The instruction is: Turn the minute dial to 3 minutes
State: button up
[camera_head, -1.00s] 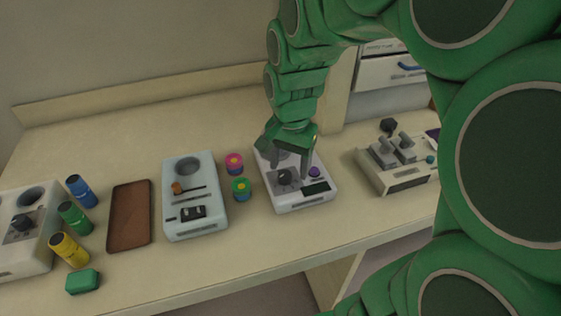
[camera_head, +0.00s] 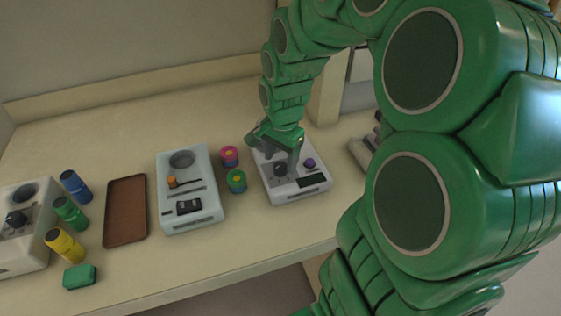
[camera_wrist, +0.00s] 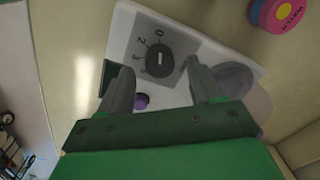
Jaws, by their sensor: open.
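The minute dial (camera_wrist: 160,60) is a dark round knob on a grey scale plate, with 0, 2 and 3 legible, in the wrist view. Its white pointer mark sits near the 0 side; its exact setting is hard to read. In the head view the dial (camera_head: 280,169) is on the white device (camera_head: 297,189) at the right of the middle. My gripper (camera_wrist: 163,82) is open above the device, its two fingers on either side of the dial and apart from it. In the head view my gripper (camera_head: 277,152) hides the back of the device.
A purple button (camera_head: 310,163) and dark display are beside the dial. Pink (camera_head: 229,156) and green (camera_head: 237,181) round pieces stand left of the device. A second white device (camera_head: 190,215), brown tray (camera_head: 126,237) and coloured bottles are farther left.

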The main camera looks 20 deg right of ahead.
jog(key=shift+f, duration=1.1)
jog(key=c, duration=1)
jog(key=shift+c, duration=0.2)
jog(key=shift+n, duration=0.3)
jog(key=n, duration=0.3)
jog(key=shift+n, duration=0.3)
jog(key=n, duration=0.4)
jog(key=shift+r, duration=0.1)
jog(key=n, duration=0.5)
jog(key=shift+g, duration=0.3)
jog(key=shift+n, duration=2.2)
